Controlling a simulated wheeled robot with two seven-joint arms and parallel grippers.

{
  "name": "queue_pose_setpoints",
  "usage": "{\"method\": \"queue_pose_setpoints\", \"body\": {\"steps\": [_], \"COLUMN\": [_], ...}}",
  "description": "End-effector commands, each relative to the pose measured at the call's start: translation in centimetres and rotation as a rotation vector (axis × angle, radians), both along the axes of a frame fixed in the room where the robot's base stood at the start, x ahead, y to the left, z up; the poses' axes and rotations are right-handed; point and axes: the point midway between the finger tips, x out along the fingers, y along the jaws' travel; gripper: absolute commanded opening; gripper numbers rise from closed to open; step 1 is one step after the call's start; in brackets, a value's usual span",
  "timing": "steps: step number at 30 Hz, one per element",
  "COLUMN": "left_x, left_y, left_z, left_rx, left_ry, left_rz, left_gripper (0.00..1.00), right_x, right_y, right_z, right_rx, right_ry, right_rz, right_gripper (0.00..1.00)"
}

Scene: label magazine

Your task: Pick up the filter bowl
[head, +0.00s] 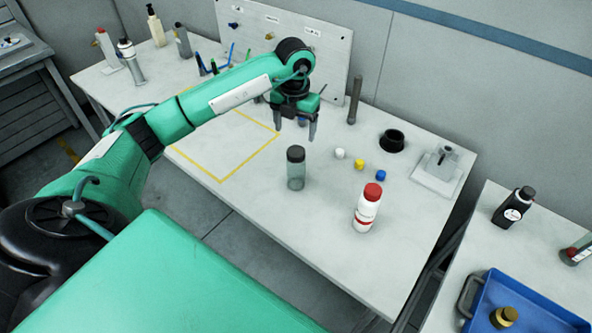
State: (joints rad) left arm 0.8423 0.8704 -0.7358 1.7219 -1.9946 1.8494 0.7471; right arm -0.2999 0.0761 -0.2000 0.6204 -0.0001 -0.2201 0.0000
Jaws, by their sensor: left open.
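The see-through grey-green cylinder with a black top (296,172), which looks like the filter bowl, stands upright on the white table (300,232). My left gripper (294,133) is open and empty, with its fingers pointing down. In the head view its fingertips show just above the black top; I cannot tell how far above or behind it they are. Nothing hides the cylinder. My right gripper is not in view.
A white bottle with a red cap (367,210) stands right of the cylinder. Small white, yellow and blue caps, a black ring-shaped cup (392,140) and a grey stand (440,170) lie beyond. A yellow-taped rectangle (219,180) is empty at left. A blue tray (540,296) is at lower right.

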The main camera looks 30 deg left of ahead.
Motion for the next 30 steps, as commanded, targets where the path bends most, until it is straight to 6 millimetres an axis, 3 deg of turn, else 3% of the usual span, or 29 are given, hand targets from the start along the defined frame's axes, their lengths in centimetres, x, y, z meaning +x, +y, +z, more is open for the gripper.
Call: {"method": "queue_pose_setpoints", "body": {"steps": [9,18,23,30], "left_x": [-0.1,0.0,0.3,0.4], "left_y": [-0.1,-0.1,-0.1,-0.1], "left_z": [-5.9,-8.2,-10.3,-12.8], "left_rx": [-0.003,-0.004,-0.004,-0.003], "left_ry": [0.005,0.005,0.005,0.002], "left_rz": [0.000,-0.002,-0.002,-0.003], "left_gripper": [0.76,0.76,0.76,0.76], "right_x": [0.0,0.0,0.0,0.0], "right_y": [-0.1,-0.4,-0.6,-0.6], "right_z": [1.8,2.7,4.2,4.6], "right_rx": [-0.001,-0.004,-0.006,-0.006], "right_ry": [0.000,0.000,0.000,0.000], "right_rz": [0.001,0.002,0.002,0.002], "right_gripper": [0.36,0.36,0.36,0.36]}}
